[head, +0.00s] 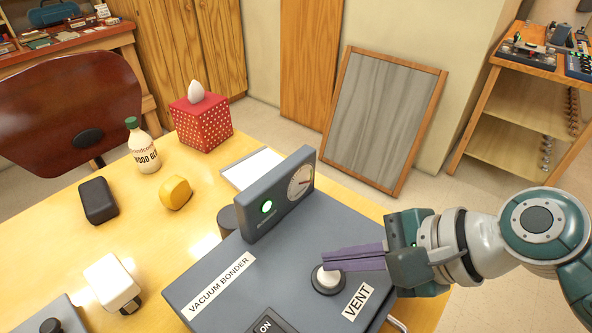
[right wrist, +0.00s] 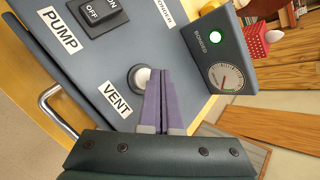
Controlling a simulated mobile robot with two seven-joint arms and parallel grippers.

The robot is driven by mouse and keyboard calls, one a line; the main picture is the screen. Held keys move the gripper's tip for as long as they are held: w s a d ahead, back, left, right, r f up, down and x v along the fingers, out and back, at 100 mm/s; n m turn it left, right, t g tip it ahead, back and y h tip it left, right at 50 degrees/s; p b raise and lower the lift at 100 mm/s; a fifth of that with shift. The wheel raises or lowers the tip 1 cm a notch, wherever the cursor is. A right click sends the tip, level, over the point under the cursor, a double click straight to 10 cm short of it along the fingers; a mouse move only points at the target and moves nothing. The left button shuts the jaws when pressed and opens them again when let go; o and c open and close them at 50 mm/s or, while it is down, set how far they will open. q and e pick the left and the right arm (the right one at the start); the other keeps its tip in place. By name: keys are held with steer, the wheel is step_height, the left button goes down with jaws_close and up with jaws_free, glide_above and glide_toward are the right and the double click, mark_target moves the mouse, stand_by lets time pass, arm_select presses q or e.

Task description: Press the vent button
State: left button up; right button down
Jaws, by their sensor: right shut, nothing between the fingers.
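The vacuum bonder (head: 230,285) is a dark grey box on the yellow table, with a raised gauge panel (head: 280,199) bearing a lit green lamp. The vent button (head: 328,278) is a white round button in a dark ring, beside the VENT label (head: 357,301). My right gripper (head: 326,261) is shut and empty, its purple fingertips over or at the button's edge. In the right wrist view the button (right wrist: 141,76) shows just beside the fingertips (right wrist: 162,72); I cannot tell whether they touch. My left gripper is not in view.
A glue bottle (head: 144,148), a red tissue box (head: 203,122), a black case (head: 98,200), a yellow tape measure (head: 175,192) and a white-topped object (head: 112,283) stand left of the bonder. A metal handle (right wrist: 52,104) sticks out from the bonder's edge.

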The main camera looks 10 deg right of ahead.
steer(key=shift+f, duration=0.1)
steer(key=shift+f, duration=0.3)
stand_by(0.5)
steer(key=shift+f+b, duration=0.45)
steer(key=shift+f, duration=0.1)
stand_by(0.6)
steer(key=shift+r+p, duration=0.9)
steer(key=shift+p, duration=0.25)
